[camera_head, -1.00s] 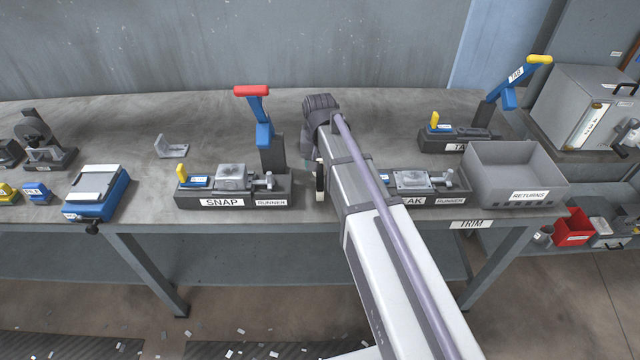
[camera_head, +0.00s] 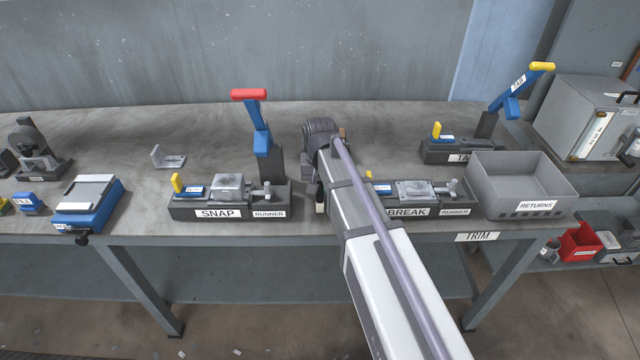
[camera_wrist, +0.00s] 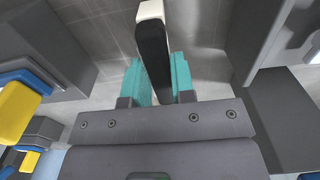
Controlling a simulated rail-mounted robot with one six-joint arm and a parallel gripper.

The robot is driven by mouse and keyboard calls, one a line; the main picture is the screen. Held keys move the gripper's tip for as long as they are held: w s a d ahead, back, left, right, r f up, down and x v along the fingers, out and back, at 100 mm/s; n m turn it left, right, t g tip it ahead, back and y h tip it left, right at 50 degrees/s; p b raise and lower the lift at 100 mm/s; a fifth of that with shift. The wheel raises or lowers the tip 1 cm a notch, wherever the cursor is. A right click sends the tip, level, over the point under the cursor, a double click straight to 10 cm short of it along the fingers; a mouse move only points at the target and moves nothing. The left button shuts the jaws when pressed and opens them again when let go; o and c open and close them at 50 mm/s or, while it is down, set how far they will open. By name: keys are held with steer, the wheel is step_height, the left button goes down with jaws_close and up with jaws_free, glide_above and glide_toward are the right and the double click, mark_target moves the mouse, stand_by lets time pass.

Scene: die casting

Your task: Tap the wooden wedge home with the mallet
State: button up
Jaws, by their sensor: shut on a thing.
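In the wrist view my gripper (camera_wrist: 159,66) has its two teal fingers closed around a black bar with a pale end (camera_wrist: 151,28). It looks like the mallet, but its full shape is hidden. In the head view a small black piece with a pale lower end (camera_head: 320,203) shows beside my wrist, between the SNAP and BREAK fixtures. My arm hides the gripper there. A small tan piece (camera_head: 342,132) peeks out right of my wrist; I cannot tell whether it is the wooden wedge. No wedge is clearly seen.
The SNAP fixture (camera_head: 217,213) with its red-topped lever (camera_head: 249,96) stands left of my wrist. The BREAK fixture (camera_head: 408,212) and grey RETURNS bin (camera_head: 535,204) stand right. A TAB fixture (camera_head: 450,157) is behind. The bench (camera_head: 215,125) is bare toward the back.

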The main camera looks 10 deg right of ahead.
jaws_close()
step_height(320, 180, up, 6)
steer(key=p, duration=0.6)
steer(key=shift+r+p, duration=0.35)
